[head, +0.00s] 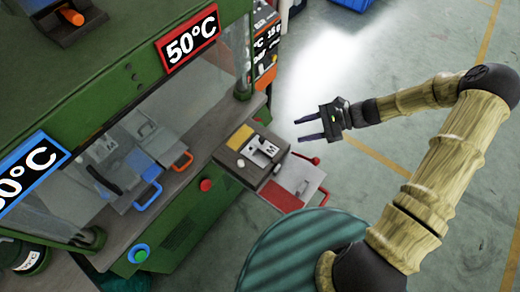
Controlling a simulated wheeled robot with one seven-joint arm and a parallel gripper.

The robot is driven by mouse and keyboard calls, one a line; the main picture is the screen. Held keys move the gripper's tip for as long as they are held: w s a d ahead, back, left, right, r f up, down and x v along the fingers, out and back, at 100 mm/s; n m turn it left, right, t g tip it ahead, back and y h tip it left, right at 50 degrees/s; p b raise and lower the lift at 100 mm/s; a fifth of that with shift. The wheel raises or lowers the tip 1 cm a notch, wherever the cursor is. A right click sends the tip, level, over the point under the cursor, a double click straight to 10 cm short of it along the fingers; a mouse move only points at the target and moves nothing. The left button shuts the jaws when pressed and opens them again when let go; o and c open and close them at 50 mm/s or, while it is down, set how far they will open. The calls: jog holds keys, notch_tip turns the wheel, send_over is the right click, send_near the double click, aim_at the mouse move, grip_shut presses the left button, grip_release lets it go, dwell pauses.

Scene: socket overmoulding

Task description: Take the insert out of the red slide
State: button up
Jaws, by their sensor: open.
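A slide with an orange-red handle (183,161) sits at the front opening of the green machine, under the red 50°C sign. A slide with a blue handle (148,196) is to its left. I cannot make out an insert in the red-handled slide; the plates there are small and partly behind the clear guard. My gripper (299,130) is open and empty. It hangs over the floor to the right of the machine, well apart from both slides, with its fingers pointing left.
A side shelf holds a yellow block (240,137) and a grey block marked M (261,151). A red tray or drawer (281,196) with a pale plate stands beside it. A red button (206,185) is on the machine front.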

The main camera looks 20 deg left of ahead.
aim_at(268, 143)
jog(key=p+x, duration=0.1)
jog(key=x, duration=0.5)
jog(key=shift+s+a+f, duration=0.1)
jog(key=shift+a, duration=0.3)
jog(key=shift+s+a+f+p, duration=0.1)
jog(key=shift+s+a+p, duration=0.05)
jog(key=shift+a+p, duration=0.45)
jog(key=p+x, duration=0.1)
jog(key=x, duration=0.2)
jog(key=shift+a+f+p, duration=0.1)
jog(key=shift+a+p, duration=0.05)
jog(key=shift+p, duration=0.15)
jog(key=shift+a+f, duration=0.2)
jog(key=shift+f, duration=0.05)
jog(key=shift+r, duration=0.1)
grip_shut()
